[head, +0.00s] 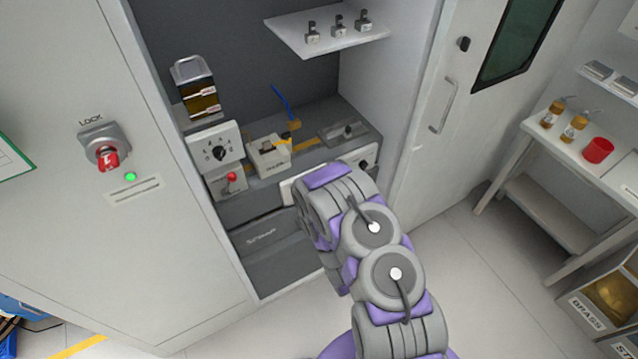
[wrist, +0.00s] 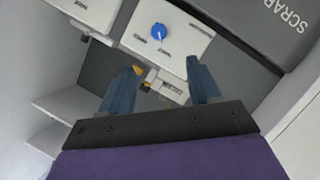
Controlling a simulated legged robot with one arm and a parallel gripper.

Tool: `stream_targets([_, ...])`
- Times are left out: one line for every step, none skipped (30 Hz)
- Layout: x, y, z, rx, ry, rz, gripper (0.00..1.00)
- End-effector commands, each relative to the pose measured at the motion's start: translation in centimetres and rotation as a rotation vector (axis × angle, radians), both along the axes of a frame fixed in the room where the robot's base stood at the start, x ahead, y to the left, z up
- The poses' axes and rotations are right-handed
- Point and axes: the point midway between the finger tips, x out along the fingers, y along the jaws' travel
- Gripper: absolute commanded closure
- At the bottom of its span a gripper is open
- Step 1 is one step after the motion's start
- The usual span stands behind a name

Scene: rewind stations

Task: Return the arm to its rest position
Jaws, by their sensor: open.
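My arm (head: 385,260), grey and purple, reaches from the bottom of the head view into the open cabinet. Its far end hides my gripper in that view. In the wrist view my gripper (wrist: 164,72) is open, with two blue-grey fingers well apart and nothing held between them. Beyond the fingers is a white panel with a blue knob (wrist: 158,31). A small yellow and white part (wrist: 168,88) shows behind the gap, apart from the fingers as far as I can tell.
The cabinet's workbench holds a white dial box (head: 215,146), a red-knobbed lever (head: 231,178) and a small white fixture (head: 268,157). A shelf (head: 335,38) hangs above. A scrap bin (head: 270,245) sits below. A side table (head: 560,140) stands right; the floor between is clear.

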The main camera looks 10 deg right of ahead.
Motion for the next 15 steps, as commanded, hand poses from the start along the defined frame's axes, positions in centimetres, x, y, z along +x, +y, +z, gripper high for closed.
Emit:
stream_targets([0.0, 0.0, 0.0, 0.000, 0.000, 0.000, 0.37])
stream_targets([0.0, 0.0, 0.0, 0.000, 0.000, 0.000, 0.37])
stream_targets([0.0, 0.0, 0.0, 0.000, 0.000, 0.000, 0.37])
stream_targets([0.0, 0.0, 0.0, 0.000, 0.000, 0.000, 0.37])
stream_targets([0.0, 0.0, 0.0, 0.000, 0.000, 0.000, 0.37])
stream_targets([0.1, 0.0, 0.1, 0.000, 0.002, -0.002, 0.37])
stream_targets([0.2, -0.1, 0.2, 0.001, 0.005, -0.005, 0.37])
stream_targets([0.3, -0.2, 0.3, 0.002, 0.008, -0.009, 0.37])
stream_targets([0.6, -0.3, 0.5, 0.004, 0.017, -0.017, 0.37])
stream_targets([0.8, -0.5, 0.6, 0.006, 0.028, -0.025, 0.37])
stream_targets([1.0, -0.7, 0.8, 0.010, 0.042, -0.035, 0.37])
stream_targets([1.5, -1.0, 1.3, 0.015, 0.059, -0.051, 0.37])
stream_targets([1.8, -1.3, 1.6, 0.019, 0.077, -0.065, 0.37])
stream_targets([2.1, -1.5, 2.0, 0.024, 0.094, -0.079, 0.37])
stream_targets([2.3, -1.9, 2.4, 0.032, 0.122, -0.101, 0.37])
